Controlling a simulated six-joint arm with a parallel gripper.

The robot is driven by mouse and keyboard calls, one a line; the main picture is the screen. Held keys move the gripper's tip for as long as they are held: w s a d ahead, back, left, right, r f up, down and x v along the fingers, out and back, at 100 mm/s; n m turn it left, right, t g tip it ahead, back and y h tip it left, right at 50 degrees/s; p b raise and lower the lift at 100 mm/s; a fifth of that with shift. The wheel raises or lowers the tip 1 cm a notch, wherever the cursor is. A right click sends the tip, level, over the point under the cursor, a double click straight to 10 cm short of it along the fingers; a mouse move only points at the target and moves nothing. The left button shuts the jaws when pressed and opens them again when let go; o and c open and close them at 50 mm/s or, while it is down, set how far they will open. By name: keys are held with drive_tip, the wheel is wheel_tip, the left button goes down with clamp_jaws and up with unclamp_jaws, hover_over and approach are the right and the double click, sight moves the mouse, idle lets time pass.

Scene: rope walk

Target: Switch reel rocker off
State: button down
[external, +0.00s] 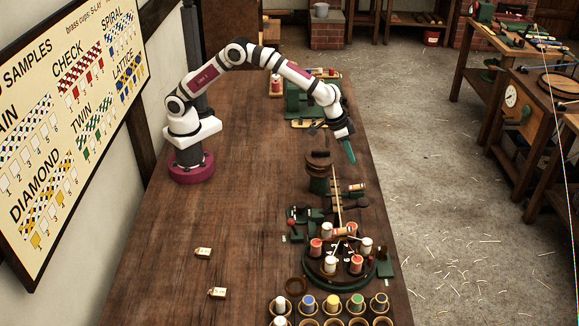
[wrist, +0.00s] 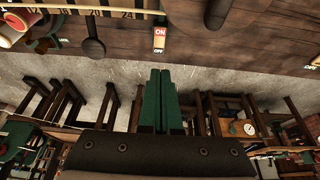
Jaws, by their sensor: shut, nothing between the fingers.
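My gripper (external: 349,152) hangs over the far right part of the bench, with its green fingers pointing down. In the wrist view the fingers (wrist: 157,85) are shut together with nothing between them. A small rocker switch (wrist: 159,39) with a red part marked ON and a pale part marked OFF sits near the bench edge, just beyond the fingertips and apart from them. I cannot tell which way it is tipped. Another OFF label (wrist: 312,67) shows at the right edge, mostly cut off.
A dark round knob (wrist: 93,49) and a numbered scale (wrist: 100,12) lie left of the rocker. A round stand with several bobbins (external: 338,285) and rows of cups (external: 333,304) stand nearer on the bench (external: 200,225). The bench's left part is mostly clear.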

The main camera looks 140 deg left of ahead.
sight(354, 186)
drive_tip(key=x, duration=1)
drive_tip(key=shift+s+d+f, duration=0.2)
drive_tip(key=shift+d, duration=0.05)
drive_tip(key=shift+w+a+f, duration=0.1)
drive_tip(key=shift+f, duration=0.2)
drive_tip(key=shift+s+d+f, duration=0.2)
drive_tip(key=shift+s+d, duration=0.4)
drive_tip(key=shift+s, duration=0.05)
drive_tip(key=w+v, duration=0.1)
drive_tip(key=v, duration=1.3)
drive_tip(key=shift+a+r, duration=0.35)
drive_tip(key=shift+r, duration=0.05)
